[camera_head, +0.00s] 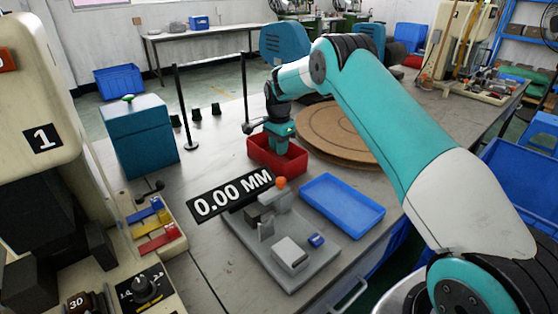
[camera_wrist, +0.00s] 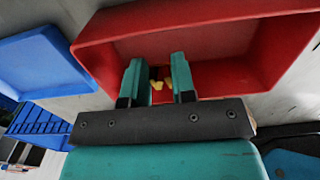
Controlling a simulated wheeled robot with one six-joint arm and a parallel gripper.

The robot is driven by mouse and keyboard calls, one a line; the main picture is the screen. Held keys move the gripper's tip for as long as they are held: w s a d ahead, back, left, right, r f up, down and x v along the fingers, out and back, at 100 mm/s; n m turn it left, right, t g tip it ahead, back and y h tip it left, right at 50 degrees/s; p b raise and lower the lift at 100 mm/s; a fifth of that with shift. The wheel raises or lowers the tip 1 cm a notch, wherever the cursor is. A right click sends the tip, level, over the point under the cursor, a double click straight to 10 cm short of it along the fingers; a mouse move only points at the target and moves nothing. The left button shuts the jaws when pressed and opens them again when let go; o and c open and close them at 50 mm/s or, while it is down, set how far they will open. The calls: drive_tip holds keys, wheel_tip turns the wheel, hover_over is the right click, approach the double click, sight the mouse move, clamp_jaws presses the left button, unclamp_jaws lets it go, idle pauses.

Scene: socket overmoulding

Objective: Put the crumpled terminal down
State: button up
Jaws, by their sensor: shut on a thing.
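My gripper (camera_wrist: 159,88) is at the red bin (camera_head: 296,165), with its fingers reaching down into it. In the wrist view the red bin (camera_wrist: 240,92) surrounds the fingertips. The gripper is shut on a small piece, the terminal (camera_wrist: 161,85), which shows yellow and dark between the two teal fingers. Its crumpled shape is too small to make out. In the head view the terminal is hidden by my gripper and the bin wall. I cannot tell whether it touches the bin floor.
A blue tray (camera_head: 342,205) lies right of the red bin. A grey fixture plate (camera_head: 293,272) with a "0.00 MM" display (camera_head: 232,194) stands in front. A round brown board (camera_head: 335,134) lies behind. A teal box (camera_head: 140,138) and machine (camera_head: 40,136) stand left.

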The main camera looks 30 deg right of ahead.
drive_tip(key=shift+f, duration=2.75)
drive_tip(key=shift+f, duration=0.1)
drive_tip(key=shift+f, duration=0.15)
drive_tip(key=o, duration=0.9)
drive_tip(key=shift+r, duration=0.2)
